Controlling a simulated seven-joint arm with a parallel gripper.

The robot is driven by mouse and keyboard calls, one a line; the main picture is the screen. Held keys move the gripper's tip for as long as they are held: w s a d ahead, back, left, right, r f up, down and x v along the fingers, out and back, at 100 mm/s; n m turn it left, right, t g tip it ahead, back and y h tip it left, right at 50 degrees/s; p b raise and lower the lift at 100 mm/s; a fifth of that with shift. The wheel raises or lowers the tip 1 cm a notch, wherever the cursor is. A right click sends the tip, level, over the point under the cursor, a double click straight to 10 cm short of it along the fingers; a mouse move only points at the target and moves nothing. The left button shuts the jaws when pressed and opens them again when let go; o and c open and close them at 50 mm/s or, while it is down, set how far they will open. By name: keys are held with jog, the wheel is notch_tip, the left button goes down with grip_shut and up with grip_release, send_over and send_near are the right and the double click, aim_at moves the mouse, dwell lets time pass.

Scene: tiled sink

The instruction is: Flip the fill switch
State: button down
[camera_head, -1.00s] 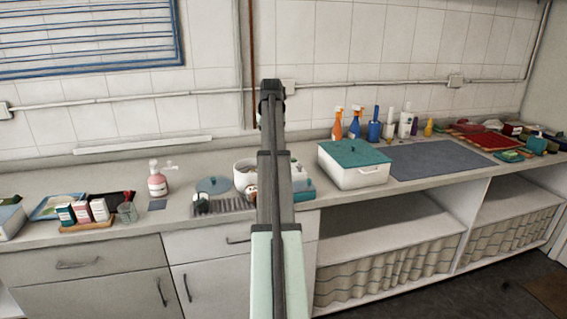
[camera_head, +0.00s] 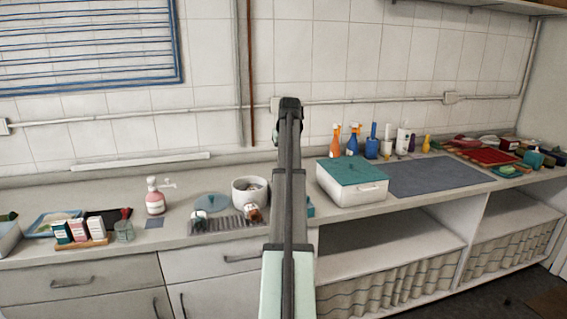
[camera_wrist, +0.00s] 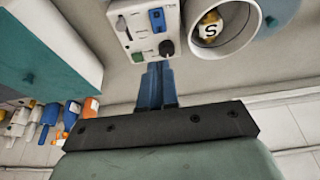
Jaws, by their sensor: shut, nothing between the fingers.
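In the wrist view, a pale control box (camera_wrist: 145,28) stands just beyond my fingertips. Its face carries a blue switch (camera_wrist: 156,18), a black round knob (camera_wrist: 167,47), a green piece (camera_wrist: 137,57) and a small light lever (camera_wrist: 121,23). Its labels are too small to read, so I cannot tell which control is the fill switch. My gripper (camera_wrist: 156,68) is shut and empty, its blue fingers together near the knob and green piece. I cannot tell whether they touch the box. In the head view my arm hides most of the box and the gripper.
A white pot (camera_head: 250,185) stands left of my arm, and its open mouth (camera_wrist: 210,28) shows beside the control box. A white bin with a teal lid (camera_head: 352,182) stands to the right. Spray bottles (camera_head: 336,140) line the wall. A grey mat (camera_head: 435,176) lies clear.

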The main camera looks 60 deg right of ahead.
jog(key=x, duration=1.2)
jog(key=shift+s+a+f, duration=0.25)
jog(key=shift+f, duration=0.1)
jog(key=shift+w+d+f+g+y, duration=0.2)
jog(key=shift+d+g+y, duration=0.05)
jog(key=shift+g+y, duration=0.05)
jog(key=shift+s+a+f, duration=0.15)
jog(key=shift+a, duration=0.05)
jog(key=shift+s+a, duration=0.1)
jog(key=shift+a, duration=0.05)
jog(key=shift+s+a, duration=0.5)
jog(key=shift+s, duration=0.05)
jog(key=shift+r, duration=0.3)
jog(key=v, duration=1.3)
jog(key=shift+r, duration=0.3)
